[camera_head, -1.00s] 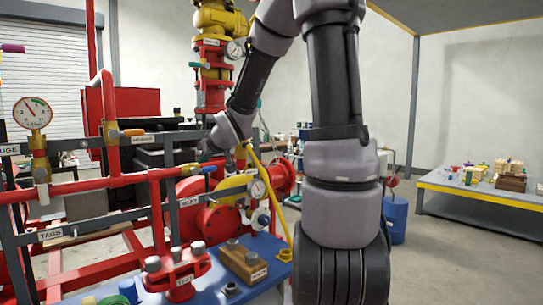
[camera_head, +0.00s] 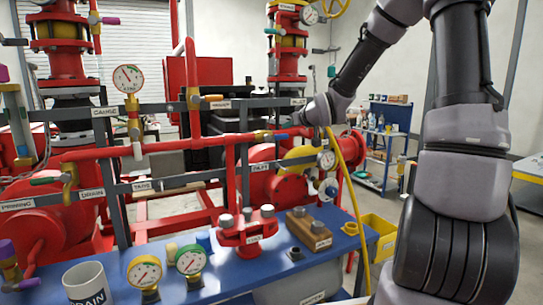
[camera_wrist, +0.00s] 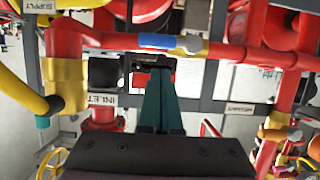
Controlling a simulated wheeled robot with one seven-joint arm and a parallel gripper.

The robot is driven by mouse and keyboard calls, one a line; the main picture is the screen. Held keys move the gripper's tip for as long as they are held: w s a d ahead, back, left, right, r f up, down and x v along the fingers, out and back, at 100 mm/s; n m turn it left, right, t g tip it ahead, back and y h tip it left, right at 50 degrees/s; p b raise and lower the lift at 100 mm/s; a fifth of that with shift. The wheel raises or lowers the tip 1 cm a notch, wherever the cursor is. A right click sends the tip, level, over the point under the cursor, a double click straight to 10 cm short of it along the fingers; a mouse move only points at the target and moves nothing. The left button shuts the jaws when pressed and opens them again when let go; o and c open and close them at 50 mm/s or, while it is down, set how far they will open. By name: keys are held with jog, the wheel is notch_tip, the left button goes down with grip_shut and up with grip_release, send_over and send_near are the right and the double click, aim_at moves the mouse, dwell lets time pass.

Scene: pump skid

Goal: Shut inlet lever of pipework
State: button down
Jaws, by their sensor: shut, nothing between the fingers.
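The inlet lever, a blue handle (camera_head: 280,137) on a brass valve body, lies along the horizontal red pipe above the INLET label (camera_head: 260,167). In the wrist view the blue handle (camera_wrist: 160,41) runs in line with the pipe, beyond my fingertips, with brass at its right end. In the head view my wrist is just right of and above the lever; the fingertips cannot be made out.
A yellow hose (camera_head: 350,205) hangs right of the lever. An orange-handled valve (camera_head: 212,98) and a gauge (camera_head: 128,79) stand to the left. Grey label rails cross the pipework. A blue bench (camera_head: 215,272) in front holds a mug (camera_head: 88,284), gauges and a wooden block (camera_head: 308,229).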

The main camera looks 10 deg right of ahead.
aim_at(283, 138)
jog(key=shift+x, duration=3)
jog(key=shift+d+f, duration=0.15)
jog(key=shift+f, duration=0.3)
jog(key=shift+d+f, duration=0.2)
jog(key=shift+f, duration=0.25)
jog(key=shift+w+d+f, duration=0.1)
jog(key=shift+d+f, duration=0.05)
jog(key=shift+f, duration=1.3)
jog(key=a+f, duration=0.1)
jog(key=f, duration=0.1)
jog(key=s+a+f, duration=0.1)
jog(key=a+f, duration=0.1)
jog(key=shift+a+f, duration=0.2)
jog(key=shift+f, duration=0.05)
jog(key=shift+d, duration=0.55)
jog(key=v, duration=0.8)
jog(key=shift+s+r, duration=0.25)
jog(key=shift+s, duration=0.05)
